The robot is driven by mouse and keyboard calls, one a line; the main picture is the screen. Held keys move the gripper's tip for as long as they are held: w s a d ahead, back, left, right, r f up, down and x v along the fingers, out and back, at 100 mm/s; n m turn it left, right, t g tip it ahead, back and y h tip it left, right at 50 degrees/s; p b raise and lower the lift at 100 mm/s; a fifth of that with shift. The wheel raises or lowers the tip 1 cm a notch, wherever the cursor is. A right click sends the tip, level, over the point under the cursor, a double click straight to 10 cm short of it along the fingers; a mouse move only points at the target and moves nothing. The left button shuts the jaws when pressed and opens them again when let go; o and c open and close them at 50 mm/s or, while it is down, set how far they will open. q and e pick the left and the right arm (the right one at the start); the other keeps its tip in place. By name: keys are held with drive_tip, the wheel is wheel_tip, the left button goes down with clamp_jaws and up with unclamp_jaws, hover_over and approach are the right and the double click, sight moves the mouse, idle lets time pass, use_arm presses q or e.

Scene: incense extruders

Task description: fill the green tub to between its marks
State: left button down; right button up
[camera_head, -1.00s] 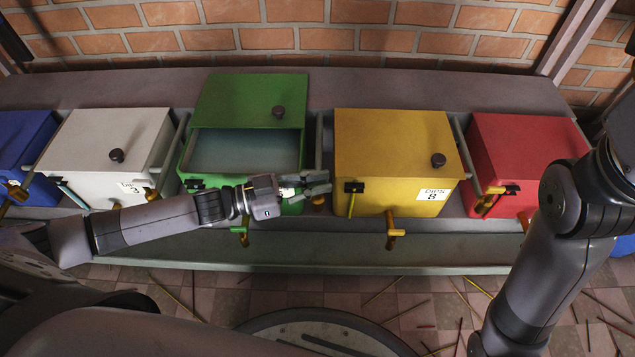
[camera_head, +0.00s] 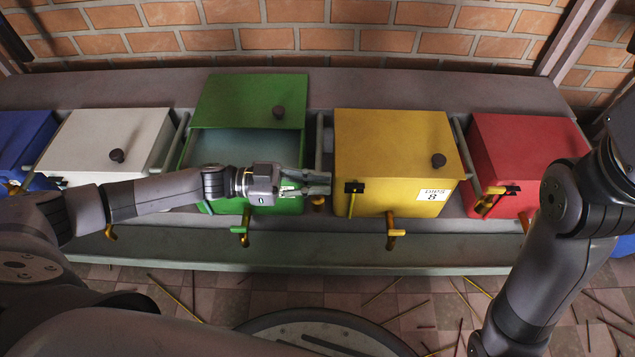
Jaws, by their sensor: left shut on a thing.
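The green tub (camera_head: 312,148) stands left of centre, its lid (camera_head: 235,98) with a dark knob slid back. A grey-blue surface (camera_head: 225,143) shows inside; I cannot tell its level against any marks. My left arm crosses the tub's front and hides its label and gauge. My left gripper (camera_head: 319,183) is at the tub's front right corner, its fingers closed around what looks like the lower part of the grey upright bar (camera_head: 320,140) between the green and yellow tubs. The fingers hide the exact grip. My right gripper is out of view.
The yellow tub (camera_head: 390,145) is close right of my gripper, lid shut. A red tub (camera_head: 525,150), a white tub (camera_head: 105,140) and a blue tub (camera_head: 25,135) share the bench. Brass taps (camera_head: 241,229) jut from the front. Thin sticks litter the floor.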

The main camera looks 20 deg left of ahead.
use_arm(q)
drive_tip(key=c, duration=1.7)
unclamp_jaws()
drive_tip(key=shift+v, duration=3.75)
drive_tip(key=shift+s, duration=0.1)
